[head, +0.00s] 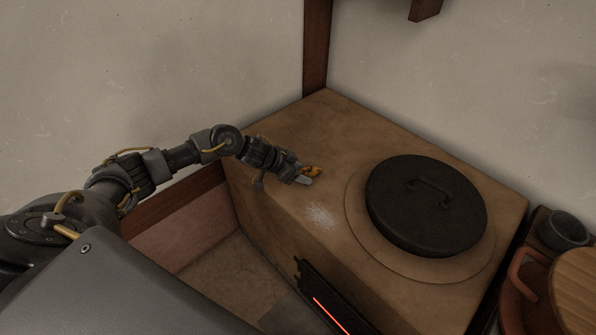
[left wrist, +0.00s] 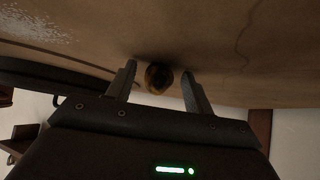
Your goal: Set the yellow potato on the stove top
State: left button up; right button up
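The yellow potato (head: 312,170) is at the fingertips of my left gripper (head: 306,176), over the left part of the brown stove top (head: 287,132). In the left wrist view the potato (left wrist: 158,78) lies between the two spread fingers of the left gripper (left wrist: 160,84), with a narrow gap on each side. The gripper looks open around it. The potato appears to rest on the stove surface (left wrist: 230,60), though its contact underneath is hidden. My right gripper is in neither view.
A black round lid with a handle (head: 425,205) covers the stove's ring to the right of the potato. A pale powdery patch (head: 321,216) is in front. A glowing red slot (head: 330,315) is on the front. Pots and a wooden round (head: 577,290) stand at right.

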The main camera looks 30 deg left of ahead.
pick_arm(q)
jog(key=shift+r, duration=0.25)
jog(key=p+v, duration=0.1)
jog(key=v, duration=1.1)
jog(key=shift+p, duration=0.35)
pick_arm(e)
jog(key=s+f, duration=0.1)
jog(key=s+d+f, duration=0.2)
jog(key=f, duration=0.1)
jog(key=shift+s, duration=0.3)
